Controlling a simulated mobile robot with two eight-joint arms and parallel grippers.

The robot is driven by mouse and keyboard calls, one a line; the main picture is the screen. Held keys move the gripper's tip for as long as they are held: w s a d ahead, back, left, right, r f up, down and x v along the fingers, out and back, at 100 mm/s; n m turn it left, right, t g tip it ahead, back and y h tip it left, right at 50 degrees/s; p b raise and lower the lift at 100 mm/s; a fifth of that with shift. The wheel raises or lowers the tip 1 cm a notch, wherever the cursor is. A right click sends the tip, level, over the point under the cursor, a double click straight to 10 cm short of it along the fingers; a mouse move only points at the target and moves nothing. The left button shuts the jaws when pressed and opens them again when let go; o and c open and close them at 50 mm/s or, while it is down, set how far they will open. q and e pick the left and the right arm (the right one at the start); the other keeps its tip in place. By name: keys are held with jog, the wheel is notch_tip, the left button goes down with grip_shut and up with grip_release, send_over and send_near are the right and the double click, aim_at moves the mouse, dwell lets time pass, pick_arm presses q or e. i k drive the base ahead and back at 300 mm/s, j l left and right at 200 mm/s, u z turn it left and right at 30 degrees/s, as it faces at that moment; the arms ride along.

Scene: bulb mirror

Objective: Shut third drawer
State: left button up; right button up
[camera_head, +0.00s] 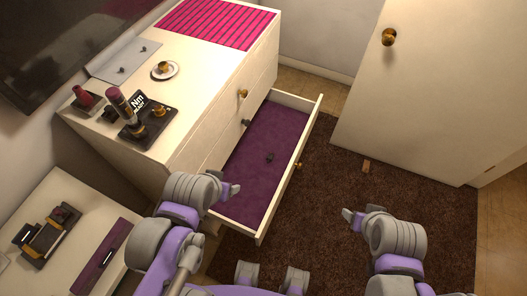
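A white dresser (185,135) stands at the centre left. A gold knob (299,165) shows on the drawer's front panel. My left gripper (232,189) is at the near left part of the open drawer, over or beside its side wall; I cannot tell whether it touches. My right gripper (351,215) is over the rug, to the right of the drawer front and apart from it. Finger openings are too small to judge.
The dresser top holds a black tray (148,132) with bottles, a saucer (165,71) and a pink striped mat (220,22). A white door (435,90) stands at the right. A low white table (75,235) is at lower left. Brown rug (330,190) lies clear right of the drawer.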

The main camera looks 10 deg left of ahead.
aim_at(282, 124)
jog(key=k+l, duration=0.15)
jog(key=k, duration=0.15)
jog(key=k+l+u, duration=0.15)
jog(key=k, duration=0.15)
jog(key=i+l+u, duration=0.15)
jog(key=u, duration=0.45)
